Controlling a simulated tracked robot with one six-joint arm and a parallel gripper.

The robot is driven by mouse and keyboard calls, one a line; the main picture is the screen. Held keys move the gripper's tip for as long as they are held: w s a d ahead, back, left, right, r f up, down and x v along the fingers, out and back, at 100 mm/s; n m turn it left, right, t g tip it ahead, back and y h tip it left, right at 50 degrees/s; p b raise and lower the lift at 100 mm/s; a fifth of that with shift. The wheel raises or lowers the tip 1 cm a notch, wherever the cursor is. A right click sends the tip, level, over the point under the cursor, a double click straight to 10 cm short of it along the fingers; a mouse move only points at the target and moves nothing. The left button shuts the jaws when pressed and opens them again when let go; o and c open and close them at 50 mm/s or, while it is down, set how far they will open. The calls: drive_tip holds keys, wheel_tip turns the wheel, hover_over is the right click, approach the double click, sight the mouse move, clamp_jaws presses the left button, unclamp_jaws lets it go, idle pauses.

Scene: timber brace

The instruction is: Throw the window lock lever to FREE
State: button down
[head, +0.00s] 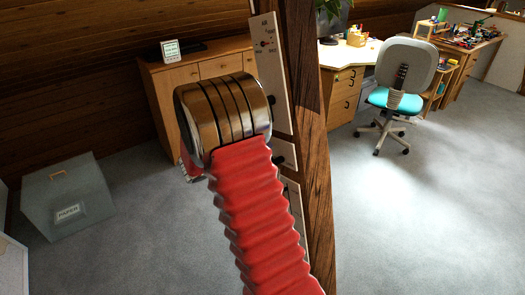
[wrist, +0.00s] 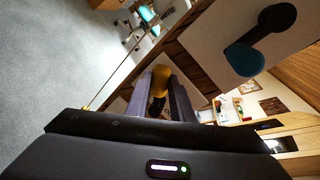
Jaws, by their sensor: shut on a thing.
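In the wrist view my gripper (wrist: 170,100) has its two grey fingers closed around a yellow knob (wrist: 161,77) with a dark part below it. The knob looks like the end of a lever; its label and its FREE mark cannot be read. Its pivot is hidden by the fingers and the gripper body. In the head view my own red and bronze arm hides the gripper and the knob. A pale upright panel (head: 269,60) with small markings is fixed to the timber post (head: 305,110).
A second pale panel (head: 284,155) with a dark knob sits lower on the post. In the wrist view a dark lever with a teal disc (wrist: 243,58) stands beside the gripper. A wooden cabinet (head: 212,62), grey paper box (head: 66,197) and office chair (head: 403,75) stand around open carpet.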

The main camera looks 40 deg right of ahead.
drive_tip(key=shift+w, duration=0.15)
drive_tip(key=c, duration=1.5)
unclamp_jaws()
drive_tip(key=shift+c, duration=0.2)
drive_tip(key=shift+a, duration=0.1)
drive_tip(key=v, duration=1.3)
drive_tip(key=shift+a, duration=0.25)
